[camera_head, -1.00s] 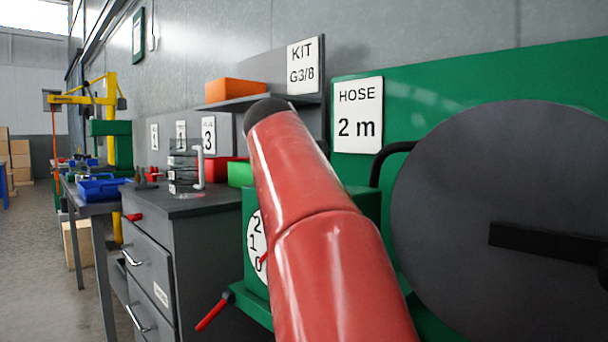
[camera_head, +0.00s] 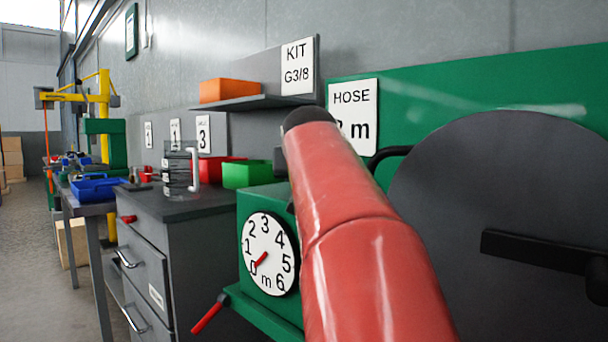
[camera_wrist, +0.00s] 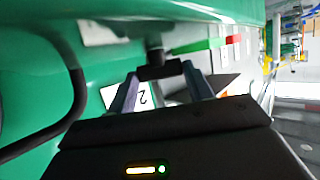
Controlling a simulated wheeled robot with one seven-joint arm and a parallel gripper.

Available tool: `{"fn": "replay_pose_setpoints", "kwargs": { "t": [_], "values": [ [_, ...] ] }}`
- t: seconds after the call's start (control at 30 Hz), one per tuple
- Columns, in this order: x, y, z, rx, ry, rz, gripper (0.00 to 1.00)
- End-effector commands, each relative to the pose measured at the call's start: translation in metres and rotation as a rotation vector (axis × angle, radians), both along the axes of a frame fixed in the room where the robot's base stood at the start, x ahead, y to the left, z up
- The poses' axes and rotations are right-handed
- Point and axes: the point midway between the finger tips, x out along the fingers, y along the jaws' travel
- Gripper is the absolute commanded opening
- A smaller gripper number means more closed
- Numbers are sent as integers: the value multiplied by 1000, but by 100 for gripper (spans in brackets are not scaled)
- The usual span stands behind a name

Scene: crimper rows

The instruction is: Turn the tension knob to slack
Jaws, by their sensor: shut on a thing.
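A dark, bar-shaped knob (camera_wrist: 160,71) on a short stem stands out from a green surface in the wrist view. It looks like the tension knob, but no tension or slack marking is readable. My gripper (camera_wrist: 160,74) has one finger at each side of the knob and is shut on it. In the head view my red arm hides the gripper and the knob.
A round white dial (camera_head: 268,252) on the green housing has its red pointer at 0. A red-handled lever (camera_head: 210,315) sticks out below it. A large dark disc (camera_head: 430,230) is at the right. A black hose (camera_wrist: 75,100) curves along the wrist view's left.

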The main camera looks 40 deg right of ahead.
Motion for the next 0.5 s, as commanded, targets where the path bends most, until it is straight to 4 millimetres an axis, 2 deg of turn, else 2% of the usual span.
{"fn": "replay_pose_setpoints", "kwargs": {
  "t": [0.03, 0.07, 0.2, 0.5],
  "values": [
    [0, 0, 0, -1, 1, -1, 28],
    [0, 0, 0, 0, 2, -1, 54],
    [0, 0, 0, 0, 2, -1, 72],
    [-1, 1, 0, -1, 1, -1, 73]
  ]
}}
